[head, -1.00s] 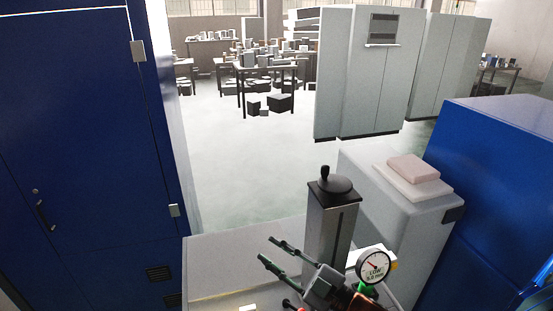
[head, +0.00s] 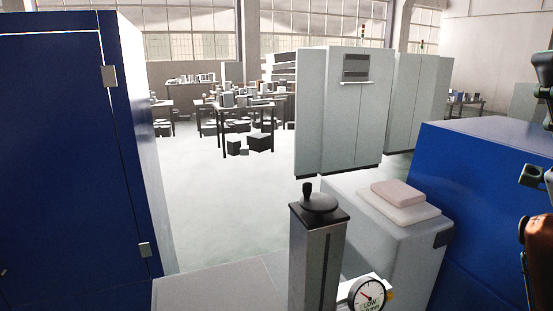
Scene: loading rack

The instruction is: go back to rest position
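Parts of my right arm (head: 540,240) show at the right edge of the head view, dark with an orange-red piece, in front of the blue cabinet. They are cut off by the frame, so I cannot make out whether its fingers are open or shut. My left gripper is not in view. No held object is visible.
A grey post with a black knob (head: 320,203) stands at bottom centre, with a round dial gauge (head: 367,296) marked LOW beside it. A grey block (head: 385,240) carries pale pads (head: 398,200). Blue cabinets stand at left (head: 60,150) and right (head: 480,165).

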